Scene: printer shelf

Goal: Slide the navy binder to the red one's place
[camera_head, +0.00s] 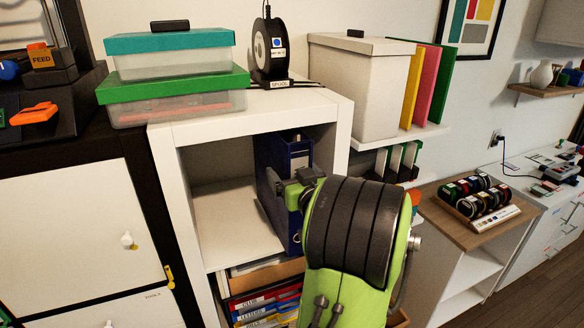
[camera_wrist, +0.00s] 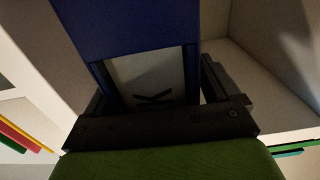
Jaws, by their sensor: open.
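The navy binder (camera_head: 283,150) stands upright in the upper compartment of the white shelf unit, toward its right side. In the wrist view the navy binder (camera_wrist: 130,28) shows its blue spine and a pale label with a dark mark. My gripper (camera_head: 291,182) is in front of the spine, fingers open. In the wrist view my gripper (camera_wrist: 155,88) has one finger on each side of the binder, with a gap on the right; contact on the left is unclear. My arm hides the binder's lower right part. No red binder is clearly seen in this compartment.
The compartment floor (camera_head: 235,222) left of the binder is bare. Below is a box with several colored folders (camera_head: 262,305). The unit's right side panel (camera_head: 340,125) stands close to the binder. Yellow, pink-red and green folders (camera_head: 430,85) stand on a wall shelf.

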